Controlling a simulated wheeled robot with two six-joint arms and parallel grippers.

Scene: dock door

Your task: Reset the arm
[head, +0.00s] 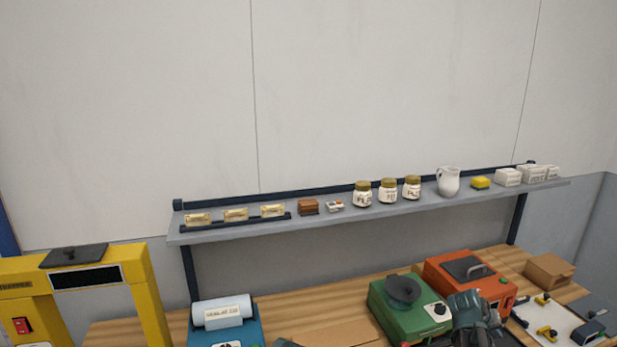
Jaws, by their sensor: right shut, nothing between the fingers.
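My right gripper (476,308) is at the bottom right, over the workbench (290,290), in front of the orange machine and to the right of the green machine. It is dark grey, shut and empty. Its fingertips are hard to make out against the machines. I do not see my left gripper; only a small dark shape shows at the bottom edge, and I cannot tell what it is.
A grey shelf (330,222) above the bench holds jars (388,192), a white jug (448,183), a yellow sponge (480,182) and small boxes. Green (385,310) and orange (437,277) machines stand close to the gripper. A yellow frame (150,295) stands left.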

